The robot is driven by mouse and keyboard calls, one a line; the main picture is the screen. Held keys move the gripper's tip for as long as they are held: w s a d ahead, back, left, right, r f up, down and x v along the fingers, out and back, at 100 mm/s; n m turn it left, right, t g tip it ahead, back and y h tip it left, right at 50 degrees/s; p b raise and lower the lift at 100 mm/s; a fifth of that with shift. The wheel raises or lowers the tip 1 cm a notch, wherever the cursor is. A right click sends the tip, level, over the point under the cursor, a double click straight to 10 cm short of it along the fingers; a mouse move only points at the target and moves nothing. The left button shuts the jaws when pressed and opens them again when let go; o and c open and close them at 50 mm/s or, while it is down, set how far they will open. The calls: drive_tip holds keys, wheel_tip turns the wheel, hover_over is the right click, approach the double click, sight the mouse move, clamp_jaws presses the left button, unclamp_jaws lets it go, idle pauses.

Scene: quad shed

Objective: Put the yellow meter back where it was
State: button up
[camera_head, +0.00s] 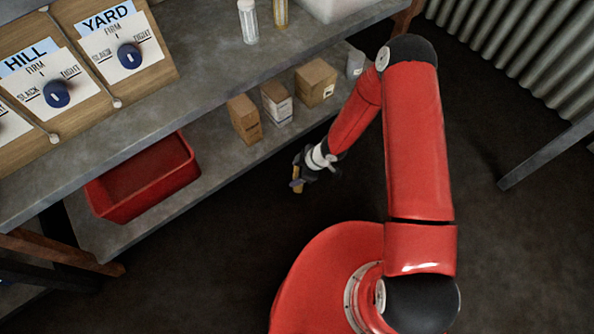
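My gripper (299,177) hangs low beside the front edge of the lower shelf, over the dark floor. A small yellow-tan piece (297,186) shows at its fingertips. It may be the yellow meter, but it is too small and too covered to be sure. I cannot tell whether the fingers are closed on it. No other yellow meter shows clearly in this view.
The lower shelf (215,178) holds a red bin (150,185) and several cardboard boxes (244,117). The upper shelf (205,75) carries dial panels (122,52) and two small bottles (248,20). Between bin and boxes the lower shelf is bare. A metal leg (545,155) stands right.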

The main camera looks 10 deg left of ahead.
drive_tip(key=shift+o, duration=1.4)
drive_tip(key=shift+r, duration=0.15)
drive_tip(key=p+v, duration=0.5)
drive_tip(key=v, duration=0.7)
